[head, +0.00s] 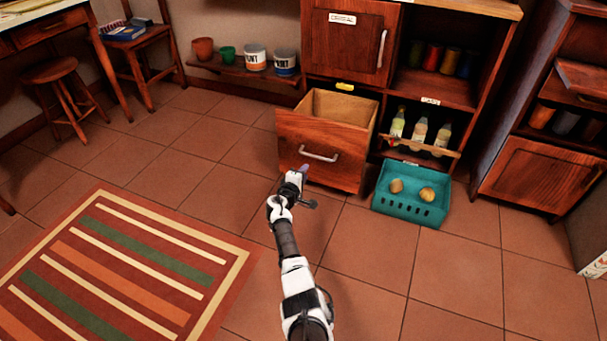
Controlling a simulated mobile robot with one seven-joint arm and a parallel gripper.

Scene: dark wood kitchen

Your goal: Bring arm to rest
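My arm is white and black and stretches up from the bottom of the head view. My gripper (303,172) is at its end, in front of the open wooden drawer (300,162). It looks just below or beside the drawer's metal handle (319,155). I cannot tell whether it touches the drawer front. The fingers are too small to tell whether they are open or shut, and I see nothing clearly held.
A teal basket (408,212) with two round tan items stands on the floor right of the drawer. Bottles (419,131) stand on the shelf above it. A striped rug (125,270) lies at left. Tiled floor is clear at lower right.

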